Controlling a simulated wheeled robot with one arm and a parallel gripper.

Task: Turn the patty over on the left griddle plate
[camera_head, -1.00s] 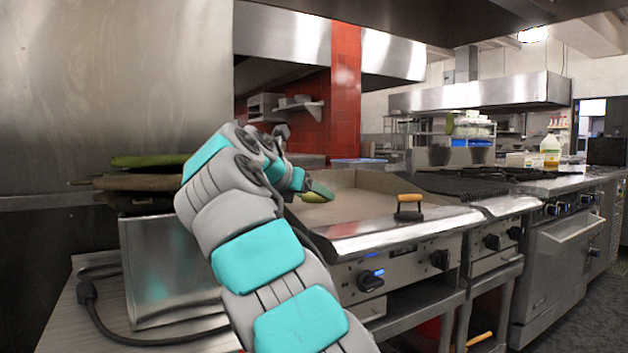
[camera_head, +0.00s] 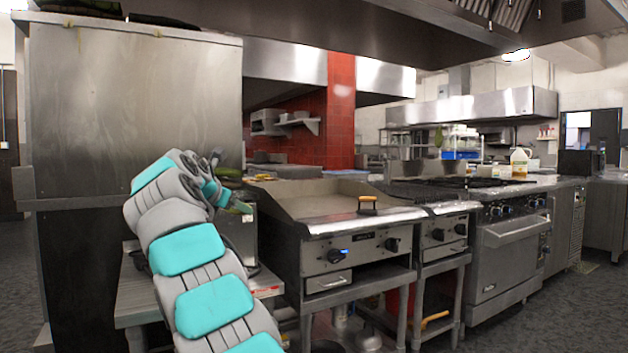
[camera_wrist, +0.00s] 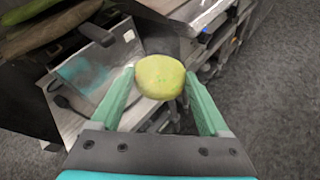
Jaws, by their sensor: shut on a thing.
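My gripper (camera_head: 241,207) is at the left of the griddle, apart from it, in front of the metal box. In the wrist view my gripper (camera_wrist: 160,90) is shut on a rounded yellow-green thing (camera_wrist: 160,76), held between the two green fingers; I cannot tell what it is. The griddle plate (camera_head: 320,202) is a flat grey surface with a steel front edge. A press with a wooden handle (camera_head: 368,202) stands at its right front. I see no patty on the plate from here.
A steel box (camera_head: 237,232) on a low stand is beside the griddle. A tall steel cabinet (camera_head: 130,110) rises at the left. The floor (camera_head: 560,310) at the right front is clear.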

